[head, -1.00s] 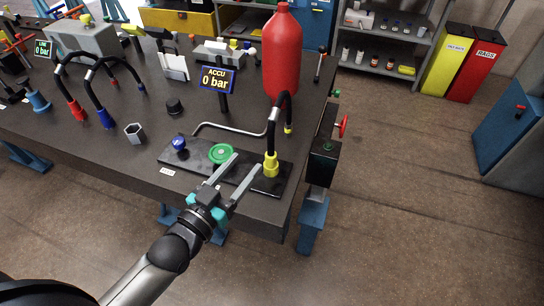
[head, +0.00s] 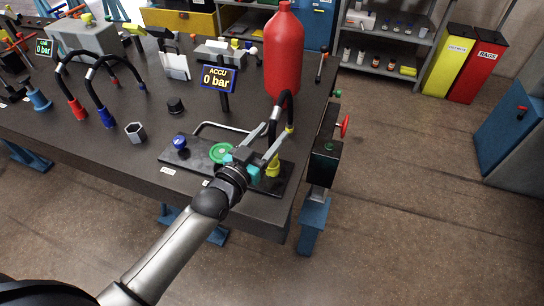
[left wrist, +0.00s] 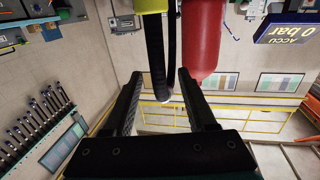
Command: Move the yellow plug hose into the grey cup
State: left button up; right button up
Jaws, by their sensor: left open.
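The yellow plug (head: 273,170) stands upright at the right end of the black plate, partly hidden by my left gripper (head: 276,129). Its black hose (head: 289,98) arches up from it. My left gripper is open, with its fingers reaching up on either side of the hose. In the left wrist view the black hose (left wrist: 154,55) runs between the open fingers (left wrist: 159,74), with a gap to both. The grey cup (head: 135,132), six-sided and open at the top, stands on the table left of the plate. My right gripper is not in view.
A green disc (head: 221,152) and a blue knob (head: 180,142) sit on the black plate (head: 198,162). A red bottle (head: 284,55) stands behind the hose. The ACCU display (head: 218,78) is to its left. Red and blue plug hoses (head: 106,118) stand further left.

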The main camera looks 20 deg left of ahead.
pick_arm(q)
jog(key=shift+x, duration=2.15)
jog(key=shift+c, duration=0.3)
grip_shut()
